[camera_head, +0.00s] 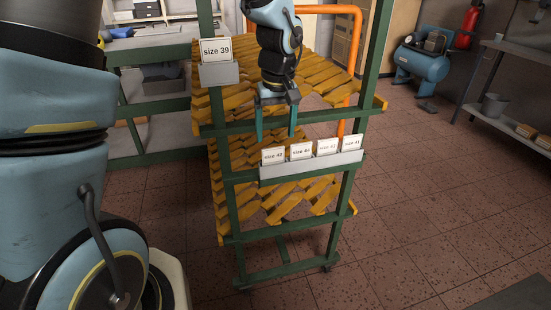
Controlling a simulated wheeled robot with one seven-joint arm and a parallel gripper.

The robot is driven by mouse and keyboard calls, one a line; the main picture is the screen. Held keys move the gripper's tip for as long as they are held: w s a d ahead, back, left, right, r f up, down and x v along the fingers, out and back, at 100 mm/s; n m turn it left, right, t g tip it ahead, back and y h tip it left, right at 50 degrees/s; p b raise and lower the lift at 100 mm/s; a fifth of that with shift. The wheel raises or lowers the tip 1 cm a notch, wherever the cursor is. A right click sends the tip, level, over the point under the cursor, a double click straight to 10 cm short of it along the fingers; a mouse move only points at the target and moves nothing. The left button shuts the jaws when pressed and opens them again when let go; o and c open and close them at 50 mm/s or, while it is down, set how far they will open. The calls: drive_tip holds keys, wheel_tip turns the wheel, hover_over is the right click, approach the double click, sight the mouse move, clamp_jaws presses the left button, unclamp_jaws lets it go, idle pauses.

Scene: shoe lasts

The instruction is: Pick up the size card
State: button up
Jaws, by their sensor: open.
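A white card reading "size 39" (215,49) stands upright in a small grey holder (219,75) on the upper left post of the green rack. Several more size cards stand in a long grey tray (312,165) lower on the rack's front. Among them are one that looks like "size 44" (301,151) and one like "size 41" (351,142); the other numbers are too small to read surely. My gripper (276,138) points down above the left part of this tray. Its two teal fingers are apart with nothing between them, and their tips appear above the cards.
The green rack (228,205) has slanted shelves filled with yellow shoe lasts (285,206). An orange frame (358,45) stands behind it. A blue compressor (422,62) and a grey shelf (500,114) are at the right. The tiled floor right of the rack is clear.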

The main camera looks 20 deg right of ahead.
sight(273, 148)
drive_tip(key=shift+w+a+f+p, duration=0.1)
drive_tip(key=shift+w+f+p, duration=0.15)
drive_tip(key=shift+f, duration=0.85)
drive_tip(key=shift+w+d+f+p, duration=0.15)
drive_tip(key=shift+f+p, duration=0.2)
drive_tip(key=shift+f, duration=0.75)
drive_tip(key=shift+w+a+f+p, duration=0.2)
drive_tip(key=shift+f+p, duration=0.1)
drive_tip(key=shift+f, duration=0.8)
drive_tip(key=shift+c, duration=0.2)
drive_tip(key=c, duration=1)
drive_tip(key=shift+o, duration=0.2)
